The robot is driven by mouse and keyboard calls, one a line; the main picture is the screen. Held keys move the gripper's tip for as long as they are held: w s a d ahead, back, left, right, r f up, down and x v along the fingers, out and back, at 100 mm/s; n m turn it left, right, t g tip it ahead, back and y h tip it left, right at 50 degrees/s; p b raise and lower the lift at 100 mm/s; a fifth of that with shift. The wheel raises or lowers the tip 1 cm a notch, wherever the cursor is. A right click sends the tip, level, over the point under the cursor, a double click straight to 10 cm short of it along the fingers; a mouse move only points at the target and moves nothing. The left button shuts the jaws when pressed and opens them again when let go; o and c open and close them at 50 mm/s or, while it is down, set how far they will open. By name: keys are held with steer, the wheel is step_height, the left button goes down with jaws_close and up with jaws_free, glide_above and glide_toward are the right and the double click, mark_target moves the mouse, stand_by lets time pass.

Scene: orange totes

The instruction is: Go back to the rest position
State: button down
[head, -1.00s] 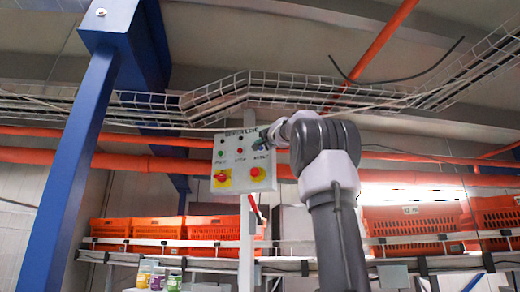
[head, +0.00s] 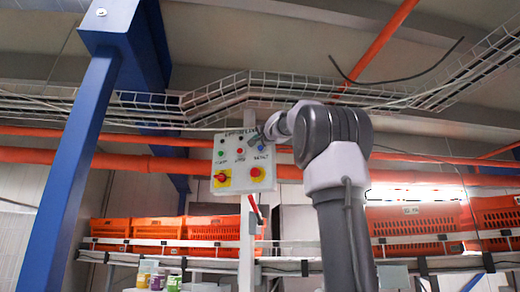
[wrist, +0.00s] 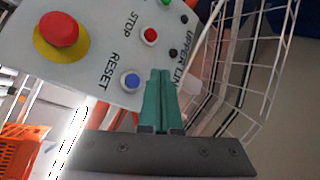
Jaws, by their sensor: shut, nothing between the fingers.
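My gripper (wrist: 160,100) shows in the wrist view with its two green fingers shut together and nothing between them. The fingertips are close to the blue reset button (wrist: 130,80) on the control panel; I cannot tell whether they touch the panel. In the head view my gripper (head: 262,138) is small, at the upper right of the control panel (head: 226,172), and my arm rises on its right.
The panel carries a red knob on yellow (head: 222,178) and a red button (head: 255,172). A wire cable tray (head: 300,95) runs above. Orange totes (head: 215,232) stand on a shelf behind. A blue post (head: 75,180) stands at left.

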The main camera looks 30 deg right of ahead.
stand_by(0.3)
steer(key=s+a+f+n+g+y, duration=0.3)
steer(key=a+f, duration=0.4)
steer(key=f, duration=0.6)
steer(key=s+a+f+n+g, duration=0.1)
steer(key=s+a+f+g, duration=0.1)
steer(key=s+f, duration=0.7)
steer(key=s+a+f+n+g, duration=0.2)
steer(key=s+f+g, duration=0.3)
steer(key=f, duration=1.3)
steer(key=s+a+f+n+g, duration=0.1)
steer(key=s+a+f+g, duration=0.2)
steer(key=s+f, duration=1)
steer(key=shift+a+f+n+g, duration=0.3)
steer(key=shift+a+f+n, duration=0.1)
steer(key=shift+a+f, duration=0.35)
steer(key=shift+d+f, duration=0.1)
